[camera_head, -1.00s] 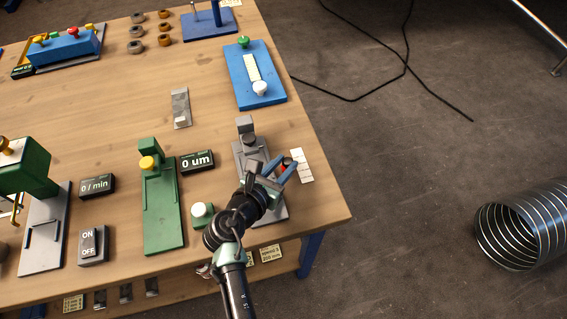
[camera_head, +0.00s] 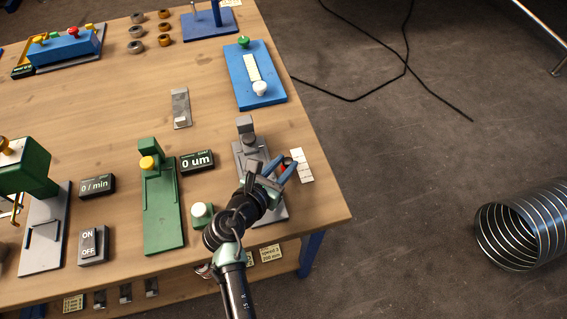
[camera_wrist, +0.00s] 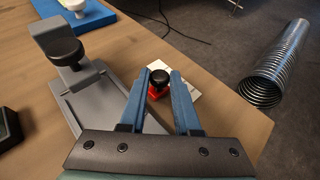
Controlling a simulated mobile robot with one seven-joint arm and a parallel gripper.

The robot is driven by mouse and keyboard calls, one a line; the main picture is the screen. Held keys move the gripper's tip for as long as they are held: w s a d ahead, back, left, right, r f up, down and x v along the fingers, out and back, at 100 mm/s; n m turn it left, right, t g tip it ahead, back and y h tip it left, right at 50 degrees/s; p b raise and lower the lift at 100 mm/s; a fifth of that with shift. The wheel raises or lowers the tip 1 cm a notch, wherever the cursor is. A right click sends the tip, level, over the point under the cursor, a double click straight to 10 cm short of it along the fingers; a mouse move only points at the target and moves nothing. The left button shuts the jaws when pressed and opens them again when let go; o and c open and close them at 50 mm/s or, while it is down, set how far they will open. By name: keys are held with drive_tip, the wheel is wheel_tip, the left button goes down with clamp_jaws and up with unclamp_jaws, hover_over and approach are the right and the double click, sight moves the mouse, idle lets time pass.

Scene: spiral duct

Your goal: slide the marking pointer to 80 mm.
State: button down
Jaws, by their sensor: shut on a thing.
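The marking pointer (camera_wrist: 158,90) has a black knob on a red base, beside the grey fixture and in front of a white scale strip. My gripper (camera_wrist: 159,82) has its blue fingers on both sides of the knob, shut on it. In the head view my gripper (camera_head: 284,168) is at the right edge of the grey fixture (camera_head: 277,213), and only a little of the pointer's red shows between the fingers. The white scale strip (camera_head: 302,166) lies just right of the fingers; its marks are too small to read.
A black knob on a grey block (camera_wrist: 64,48) stands at the fixture's far end. A green fixture (camera_head: 163,215), a white button (camera_head: 201,215) and a display reading 0 um (camera_head: 197,161) are to the left.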

drive_tip(key=shift+w+a+r, duration=0.1)
drive_tip(key=shift+w+a, duration=0.2)
drive_tip(key=shift+w, duration=0.45)
drive_tip(key=shift+w+a, duration=0.25)
drive_tip(key=shift+w, duration=0.45)
drive_tip(key=c, duration=0.6)
unclamp_jaws()
drive_tip(key=shift+w, duration=0.15)
drive_tip(key=v, duration=1.3)
drive_tip(key=shift+p, duration=0.35)
